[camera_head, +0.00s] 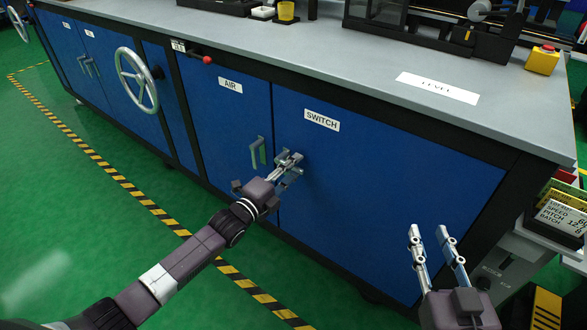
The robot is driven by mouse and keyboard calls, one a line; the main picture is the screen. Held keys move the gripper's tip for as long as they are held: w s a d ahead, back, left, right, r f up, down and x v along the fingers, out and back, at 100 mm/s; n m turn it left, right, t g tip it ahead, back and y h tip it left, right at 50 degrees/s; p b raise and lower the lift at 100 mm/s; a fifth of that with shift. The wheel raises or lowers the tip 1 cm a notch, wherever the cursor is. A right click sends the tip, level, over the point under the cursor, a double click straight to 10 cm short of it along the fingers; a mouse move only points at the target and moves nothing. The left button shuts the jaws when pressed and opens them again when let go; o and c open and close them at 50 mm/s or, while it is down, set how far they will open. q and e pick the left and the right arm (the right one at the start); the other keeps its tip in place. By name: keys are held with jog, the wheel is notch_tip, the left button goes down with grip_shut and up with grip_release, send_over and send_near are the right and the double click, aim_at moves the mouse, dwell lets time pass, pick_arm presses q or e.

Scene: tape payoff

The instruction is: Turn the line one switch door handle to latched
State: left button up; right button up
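The blue switch door (400,190) is closed in the cabinet front and carries a white "SWITCH" label (322,120). My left gripper (292,162) is at the upper left edge of this door, where its handle would be. The fingers cover that spot, so I cannot make out the handle, its angle, or whether the fingers grip it. My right gripper (428,235) is open and empty, its two fingers apart, in front of the right part of the switch door.
The air door (225,120) is left of the switch door, with its own upright handle (258,153) close beside my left gripper. A handwheel (137,80) and a red-knobbed lever (207,60) are further left. The grey worktop (350,70) overhangs the doors. Green floor lies open in front.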

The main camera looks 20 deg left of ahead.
pick_arm(q)
jog(key=shift+c, duration=0.4)
grip_shut()
jog(key=shift+f, duration=0.1)
